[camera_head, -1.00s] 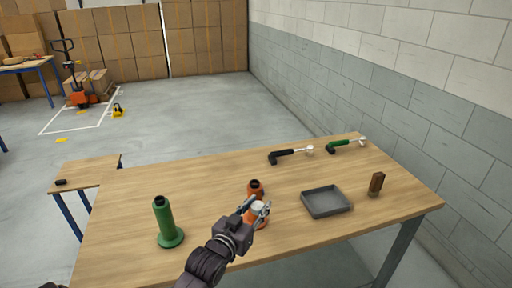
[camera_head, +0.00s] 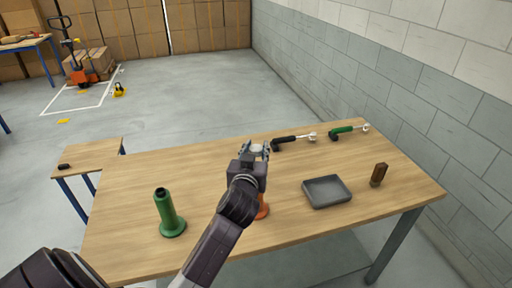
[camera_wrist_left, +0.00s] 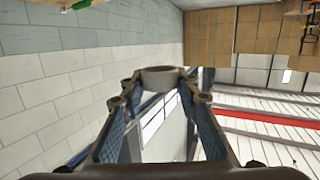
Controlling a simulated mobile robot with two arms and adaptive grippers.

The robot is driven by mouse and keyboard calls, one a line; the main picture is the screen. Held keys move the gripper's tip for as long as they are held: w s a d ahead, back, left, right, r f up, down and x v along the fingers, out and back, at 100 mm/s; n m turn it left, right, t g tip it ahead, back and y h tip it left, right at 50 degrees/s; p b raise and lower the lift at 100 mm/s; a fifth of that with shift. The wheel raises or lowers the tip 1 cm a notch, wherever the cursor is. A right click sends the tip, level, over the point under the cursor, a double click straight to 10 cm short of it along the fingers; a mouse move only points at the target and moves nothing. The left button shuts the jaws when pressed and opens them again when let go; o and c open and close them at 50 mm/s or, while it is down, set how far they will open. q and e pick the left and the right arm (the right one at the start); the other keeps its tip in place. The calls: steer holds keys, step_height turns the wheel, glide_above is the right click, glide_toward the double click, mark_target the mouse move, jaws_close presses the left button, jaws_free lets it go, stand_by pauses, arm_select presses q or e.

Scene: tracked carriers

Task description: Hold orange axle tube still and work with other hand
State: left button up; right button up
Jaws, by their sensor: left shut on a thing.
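The orange axle tube (camera_head: 263,208) stands on the table; only part of its lower end shows beside my left arm, and the rest is hidden. My left gripper (camera_head: 254,150) is above the table, up and away from the visible part of the tube. It is shut on a pale grey ring (camera_head: 257,148). In the left wrist view the grey ring (camera_wrist_left: 160,76) sits between the fingertips. A green tube (camera_head: 168,214) with a wide foot stands upright at the left of the table. My right gripper is not in view.
A grey tray (camera_head: 327,191) lies right of my arm, with a brown block (camera_head: 378,174) beyond it. A black-handled tool (camera_head: 293,140) and a green-handled tool (camera_head: 347,132) lie along the far edge. The table (camera_head: 130,200) is bare around the green tube.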

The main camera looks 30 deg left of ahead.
arm_select(q)
steer(key=shift+r, duration=0.1)
step_height(320, 180, down, 4)
steer(key=b, duration=0.3)
steer(key=shift+f, duration=0.4)
